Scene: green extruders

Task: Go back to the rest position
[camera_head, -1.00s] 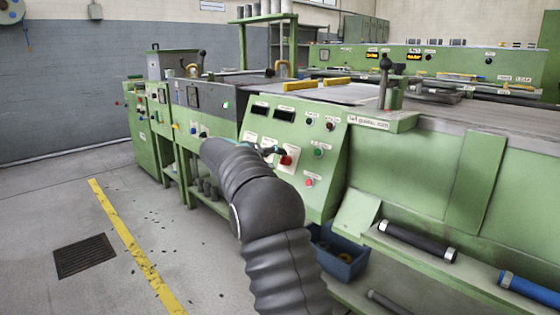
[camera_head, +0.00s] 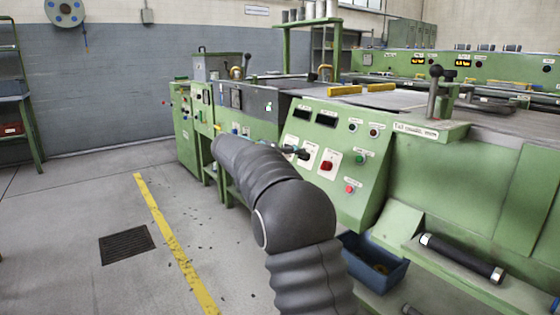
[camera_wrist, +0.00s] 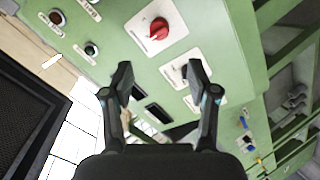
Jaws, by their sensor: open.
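My gripper (camera_wrist: 160,80) is open and empty in the wrist view, its two dark fingers spread in front of the green control panel (camera_wrist: 120,22). The red rotary knob (camera_wrist: 159,28) on its white plate lies beyond the fingertips, apart from them. In the head view my dark ribbed arm reaches toward the same panel (camera_head: 310,178), and only a small part of my gripper (camera_head: 298,151) shows past it. The red knob (camera_head: 326,165) is just to the right of it there. The panel also carries a green button (camera_head: 360,159) and a red button (camera_head: 349,189).
A lever (camera_head: 435,92) stands on top. Open floor with a yellow line (camera_head: 175,245) and a drain grate (camera_head: 127,245) lies to the left.

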